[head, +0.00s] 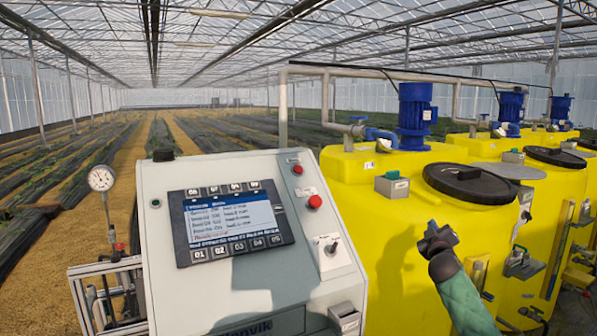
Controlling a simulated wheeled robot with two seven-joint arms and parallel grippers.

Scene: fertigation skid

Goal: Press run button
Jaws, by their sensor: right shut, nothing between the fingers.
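A grey-white control cabinet (235,280) with a sloped face stands in the middle of the head view. Right of the panel are a small red button or lamp (298,169), a larger red button (315,202) and a switch on a white plate (331,247). I cannot read which control is labelled run. My right gripper (436,234) is shut and empty, right of the cabinet and apart from it. My left gripper is out of view.
Yellow tanks (385,215) with a black lid (470,182) and blue motors (414,110) fill the right side behind my right gripper. A pressure gauge (101,178) on a pipe stands left of the cabinet. The space before the panel is clear.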

